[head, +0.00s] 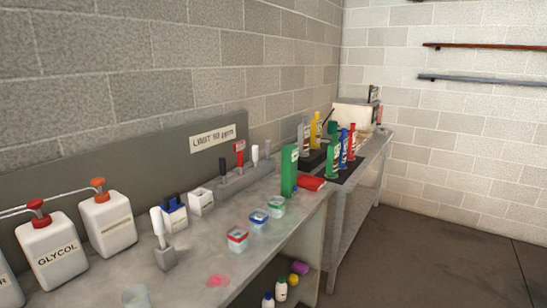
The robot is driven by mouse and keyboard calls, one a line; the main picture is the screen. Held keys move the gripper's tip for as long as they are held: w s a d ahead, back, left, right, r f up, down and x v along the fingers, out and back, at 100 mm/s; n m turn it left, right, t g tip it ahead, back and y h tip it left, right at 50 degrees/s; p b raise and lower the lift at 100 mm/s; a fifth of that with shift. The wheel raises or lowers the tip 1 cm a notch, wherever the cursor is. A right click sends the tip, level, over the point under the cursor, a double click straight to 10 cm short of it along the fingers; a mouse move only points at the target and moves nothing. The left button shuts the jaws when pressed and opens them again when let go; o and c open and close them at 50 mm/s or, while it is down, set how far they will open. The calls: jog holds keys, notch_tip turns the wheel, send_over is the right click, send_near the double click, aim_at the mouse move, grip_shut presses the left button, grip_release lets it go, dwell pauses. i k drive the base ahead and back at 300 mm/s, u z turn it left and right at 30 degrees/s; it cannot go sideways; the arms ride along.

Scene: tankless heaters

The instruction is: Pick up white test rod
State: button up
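A white rod-like piece (157,222) stands upright in a small grey block (165,257) near the front of the counter. Another white rod (255,154) stands in a long grey rack (245,178) against the backboard, beside a red one (239,152) and dark or grey ones. I cannot tell from looks alone which is the test rod. My gripper is not in view.
Jugs, one labelled GLYCOL (56,252), stand at left on the counter (205,262). A second table (352,190) with bottles stands behind. The floor (430,255) at right is clear.

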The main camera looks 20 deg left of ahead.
aim_at(255, 148)
jog(key=z, duration=0.2)
jog(key=i, duration=2.55)
jog(key=u, duration=1.7)
jog(key=i, duration=0.85)
jog(key=u, duration=0.8)
